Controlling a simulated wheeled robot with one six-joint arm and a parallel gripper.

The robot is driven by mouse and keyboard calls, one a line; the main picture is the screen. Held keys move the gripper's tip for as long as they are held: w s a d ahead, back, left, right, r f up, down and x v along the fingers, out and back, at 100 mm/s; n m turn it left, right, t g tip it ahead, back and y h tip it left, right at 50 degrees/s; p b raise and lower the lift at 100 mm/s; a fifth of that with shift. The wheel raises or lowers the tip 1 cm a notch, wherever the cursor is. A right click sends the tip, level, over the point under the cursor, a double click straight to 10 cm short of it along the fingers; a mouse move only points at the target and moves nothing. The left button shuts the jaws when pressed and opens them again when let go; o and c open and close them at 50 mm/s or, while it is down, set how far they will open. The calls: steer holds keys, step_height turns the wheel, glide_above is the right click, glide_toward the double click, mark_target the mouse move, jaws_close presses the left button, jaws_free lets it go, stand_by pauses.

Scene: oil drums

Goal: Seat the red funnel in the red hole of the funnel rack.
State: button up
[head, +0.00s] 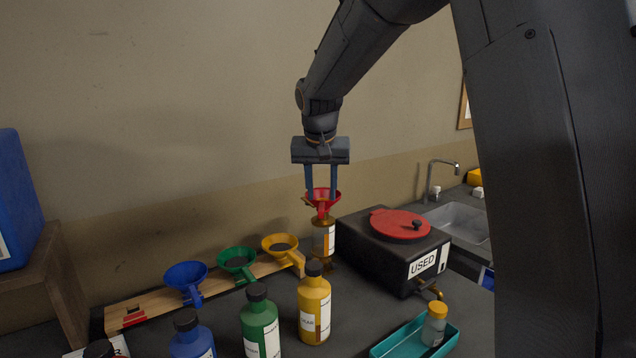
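The red funnel (323,195) is upright at the mouth of an amber bottle (324,238) with a white label, at the back beside the black box. My gripper (321,196) points straight down over the funnel. Its two blue fingers are apart, with their tips at the funnel; whether they press on it I cannot tell. The wooden funnel rack (153,304) lies along the wall at the left. It bears a blue funnel (186,277), a green funnel (237,261) and a yellow funnel (280,245). A red mark (134,316) shows at its bare left end.
A black box marked USED (385,255) with a red lid (400,223) stands right of the amber bottle. Yellow (314,310), green (260,325) and blue (190,338) bottles stand before the rack. A teal tray (390,347) holds a small bottle (434,323). A sink (462,222) is behind.

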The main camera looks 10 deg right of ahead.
mark_target(322, 203)
steer(key=shift+w, duration=0.25)
steer(key=shift+w+f, duration=0.1)
steer(key=shift+f, duration=0.25)
steer(key=shift+p+x, duration=1.3)
steer(key=shift+x, duration=2.1)
steer(key=shift+d, duration=0.1)
jaws_close()
steer(key=shift+r+p, duration=0.55)
steer(key=shift+r, duration=0.4)
steer(key=shift+r+p, duration=1.25)
steer(key=shift+r, duration=0.85)
